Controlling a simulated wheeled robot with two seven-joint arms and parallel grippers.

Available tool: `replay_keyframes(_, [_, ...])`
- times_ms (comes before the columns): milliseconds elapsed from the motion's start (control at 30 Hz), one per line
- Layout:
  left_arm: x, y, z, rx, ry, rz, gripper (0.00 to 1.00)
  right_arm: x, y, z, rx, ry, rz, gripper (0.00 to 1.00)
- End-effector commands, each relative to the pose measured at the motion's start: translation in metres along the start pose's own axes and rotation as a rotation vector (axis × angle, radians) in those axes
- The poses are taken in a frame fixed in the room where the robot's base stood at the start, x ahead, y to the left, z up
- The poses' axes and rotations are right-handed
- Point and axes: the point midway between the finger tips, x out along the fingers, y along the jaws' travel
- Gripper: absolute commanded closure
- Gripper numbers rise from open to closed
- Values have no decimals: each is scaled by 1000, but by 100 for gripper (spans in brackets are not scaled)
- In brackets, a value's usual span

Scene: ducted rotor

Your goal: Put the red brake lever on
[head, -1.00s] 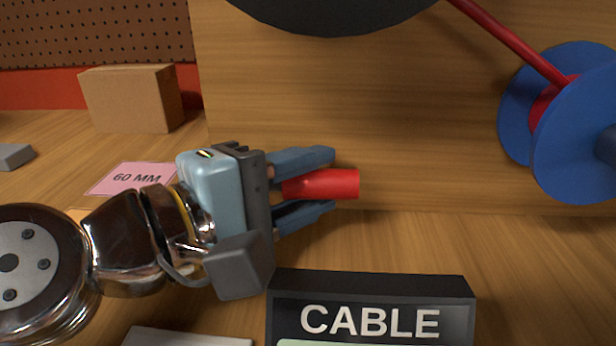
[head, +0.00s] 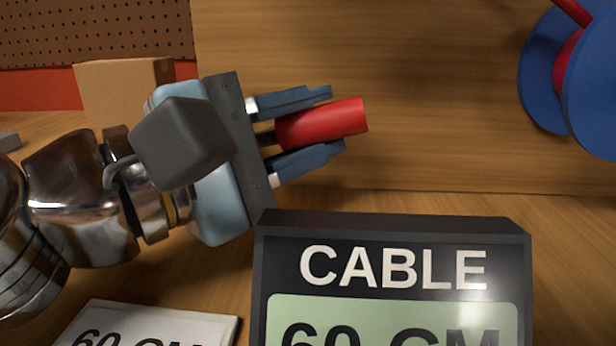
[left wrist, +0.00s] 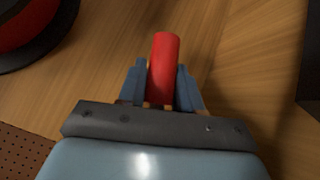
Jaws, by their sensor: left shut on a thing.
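The red brake lever (head: 325,122) is a red cylinder between the fingers of my left gripper (head: 330,120). The gripper is shut on it, and its free end sticks out past the fingertips, pointing right and slightly up in the head view. In the left wrist view the red lever (left wrist: 164,65) stands between the two blue fingers of the left gripper (left wrist: 160,75). The lever is held in front of the wooden panel (head: 420,100), apart from other things. My right gripper is not in view.
A black display (head: 390,225) reading CABLE 60 CM stands in front, below the gripper. A white card (head: 150,325) lies left of it. A blue spool (head: 545,80) with red cable is at upper right. A cardboard box (head: 110,90) stands at back left. A dark round part (left wrist: 40,35) shows in the left wrist view.

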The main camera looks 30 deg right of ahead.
Motion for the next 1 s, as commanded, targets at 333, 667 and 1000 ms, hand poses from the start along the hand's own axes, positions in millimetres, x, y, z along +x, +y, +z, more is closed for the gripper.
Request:
replay_keyframes(333, [0,1,0,-15,-3,8,100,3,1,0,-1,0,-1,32])
replay_keyframes(667, [0,1,0,-13,-4,8,45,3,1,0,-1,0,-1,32])
replay_keyframes(1000, [-3,2,0,-13,-4,8,45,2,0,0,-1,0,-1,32])
